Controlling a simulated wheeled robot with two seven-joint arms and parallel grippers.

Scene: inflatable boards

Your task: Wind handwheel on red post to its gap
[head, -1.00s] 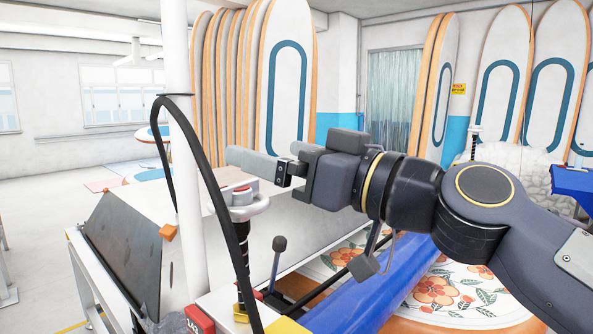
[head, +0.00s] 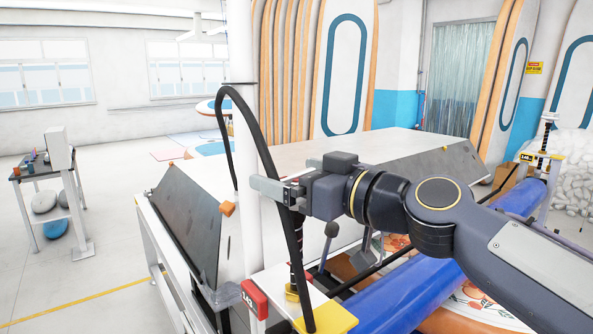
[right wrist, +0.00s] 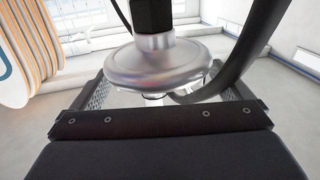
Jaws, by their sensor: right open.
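The near post is a dark threaded screw (head: 297,250) with a brass collar, rising from a white and yellow base with a red end block (head: 255,297). In the right wrist view a round silver handwheel (right wrist: 155,62) lies between the two fingers of my right gripper (right wrist: 160,88), under a dark shaft. The fingers are apart, one on each side; I cannot tell whether they touch the rim. The gap is not clear in either view. My left gripper is not in view.
A black hose (head: 262,135) loops beside the white pole, close to my right gripper. A dark lever knob (head: 331,229) stands behind the screw. A blue roller (head: 400,285) lies under my right arm. A similar post (head: 545,140) stands far right.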

